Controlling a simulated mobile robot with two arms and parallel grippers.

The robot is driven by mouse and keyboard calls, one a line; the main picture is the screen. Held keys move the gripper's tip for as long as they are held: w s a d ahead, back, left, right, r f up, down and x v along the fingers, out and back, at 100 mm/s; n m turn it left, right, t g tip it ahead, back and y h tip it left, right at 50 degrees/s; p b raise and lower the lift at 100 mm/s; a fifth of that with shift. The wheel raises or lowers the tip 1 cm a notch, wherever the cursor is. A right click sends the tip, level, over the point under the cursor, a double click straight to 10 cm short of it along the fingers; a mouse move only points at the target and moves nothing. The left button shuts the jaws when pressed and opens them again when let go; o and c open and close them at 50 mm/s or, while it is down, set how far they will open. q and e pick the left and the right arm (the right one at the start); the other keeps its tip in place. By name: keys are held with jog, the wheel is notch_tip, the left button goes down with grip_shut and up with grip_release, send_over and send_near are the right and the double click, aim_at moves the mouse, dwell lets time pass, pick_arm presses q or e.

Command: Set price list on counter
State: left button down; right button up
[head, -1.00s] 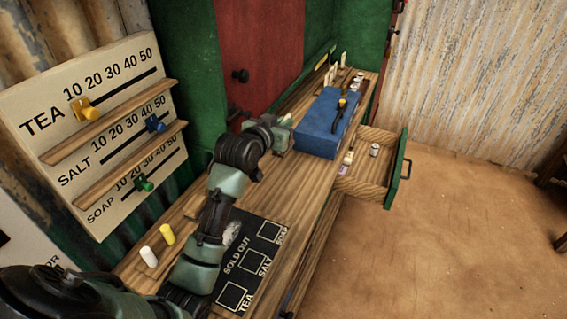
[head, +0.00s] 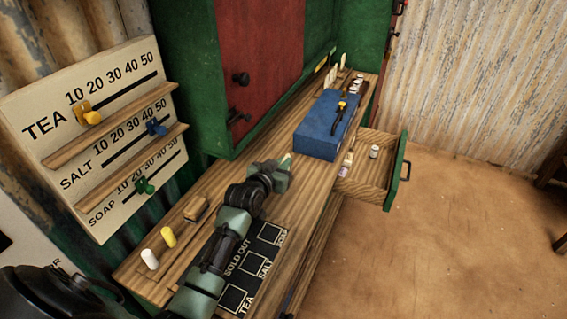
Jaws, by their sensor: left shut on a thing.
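A cream price board (head: 60,95) stands at the left, tilted, with rows for TEA, SALT and SOAP numbered 10 to 50. The wooden counter (head: 318,182) runs away from me. My left gripper (head: 285,163) is over the middle of the counter, short of the blue box. It is shut on a small pale thing, mostly hidden by the jaws. My right gripper is not in view.
A black SOLD OUT board (head: 236,297) lies on the counter, partly under my arm. White chalk (head: 149,259), yellow chalk (head: 168,236) and a wooden block (head: 196,209) lie left. A blue box (head: 320,135) stands beyond my gripper. A drawer (head: 391,185) is open at right.

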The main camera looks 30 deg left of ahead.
pick_arm(q)
jog(key=c, duration=2)
grip_release()
jog(key=shift+f, duration=0.1)
jog(key=o, duration=0.4)
jog(key=shift+o, duration=0.2)
jog(key=v, duration=1.2)
jog(key=shift+r+b, duration=0.2)
jog(key=shift+b, duration=0.25)
